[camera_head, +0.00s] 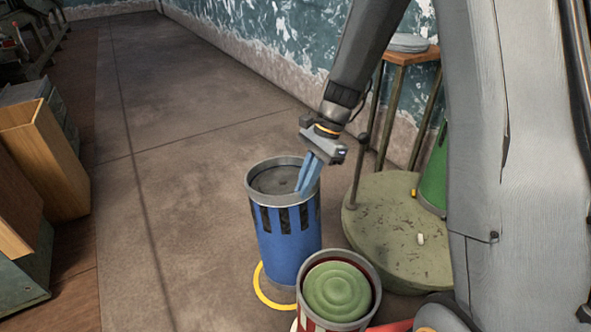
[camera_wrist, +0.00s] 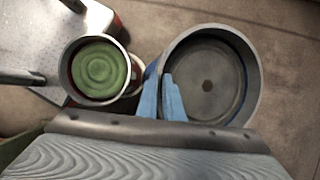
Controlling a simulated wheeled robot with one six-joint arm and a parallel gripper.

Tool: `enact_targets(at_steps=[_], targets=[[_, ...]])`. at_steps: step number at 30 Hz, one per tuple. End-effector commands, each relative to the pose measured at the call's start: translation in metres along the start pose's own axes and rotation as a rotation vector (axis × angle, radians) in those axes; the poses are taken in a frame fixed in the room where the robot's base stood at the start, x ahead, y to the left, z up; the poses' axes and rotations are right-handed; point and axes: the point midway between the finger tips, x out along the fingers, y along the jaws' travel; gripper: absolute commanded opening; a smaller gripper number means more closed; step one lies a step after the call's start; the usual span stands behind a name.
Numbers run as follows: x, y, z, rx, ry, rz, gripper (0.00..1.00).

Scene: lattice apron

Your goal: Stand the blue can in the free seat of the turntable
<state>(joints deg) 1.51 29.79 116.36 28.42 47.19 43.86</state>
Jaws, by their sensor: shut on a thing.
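The blue can (camera_head: 285,250) is upright, with a grey rim, dark slots and a recessed dark top. Its top also shows in the wrist view (camera_wrist: 208,80). My gripper (camera_head: 308,188) is shut on the can's right rim in the head view, one blue finger inside the rim and one outside; the fingers (camera_wrist: 163,98) also show in the wrist view. I cannot tell whether the can's base touches the floor. The turntable (camera_head: 385,230) is a round, worn olive disc right of the can. A green can (camera_head: 434,175) stands on it, partly hidden by my arm. The free seat is not clearly visible.
A red can with a green inner top (camera_head: 336,288) stands close in front, between the blue can and me. A yellow ring (camera_head: 263,294) lies on the floor by the blue can's base. A stool (camera_head: 410,57) stands behind the turntable. Wooden boxes (camera_head: 45,160) are at left; floor between is clear.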

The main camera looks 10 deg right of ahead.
Motion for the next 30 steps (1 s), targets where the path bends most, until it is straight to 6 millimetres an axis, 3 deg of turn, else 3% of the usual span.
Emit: enact_targets(at_steps=[17,30], targets=[[-0.002,-0.001,0.0,-0.001,0.0,-0.002,0.0],[0.05,-0.001,-0.021,-0.001,0.0,-0.001,0.0]])
